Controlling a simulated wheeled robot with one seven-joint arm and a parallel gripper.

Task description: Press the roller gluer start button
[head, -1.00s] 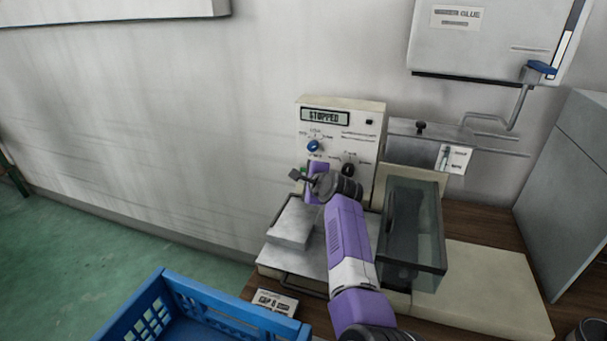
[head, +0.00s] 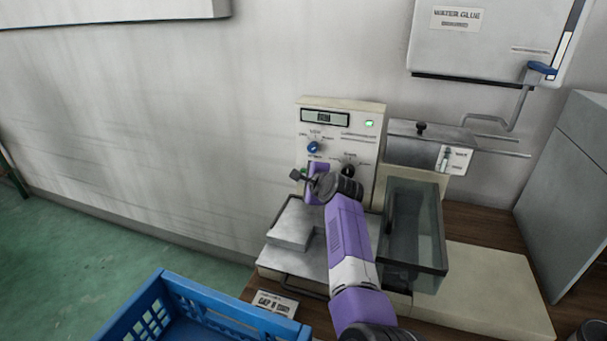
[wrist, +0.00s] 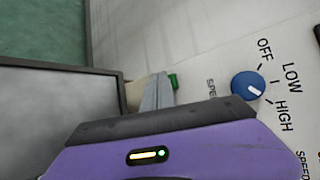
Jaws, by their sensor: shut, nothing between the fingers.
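The roller gluer's control panel (head: 365,145) stands against the wall. Its display (head: 325,118) shows short text, too small to read surely, and a green indicator light (head: 369,124) is lit. The green button (wrist: 173,81) shows in the wrist view at the panel's edge; in the head view it is mostly hidden by my gripper. My gripper (head: 299,175) is shut and empty at the panel's lower left. In the wrist view its grey fingers (wrist: 157,93) are right beside the green button; I cannot tell whether they touch it.
A blue speed knob (head: 313,147) and a black knob (head: 348,170) sit near my gripper. A clear-walled glue tank (head: 428,235) stands right of my arm. A blue crate (head: 155,300) is at the front left. A water glue container (head: 485,45) hangs above.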

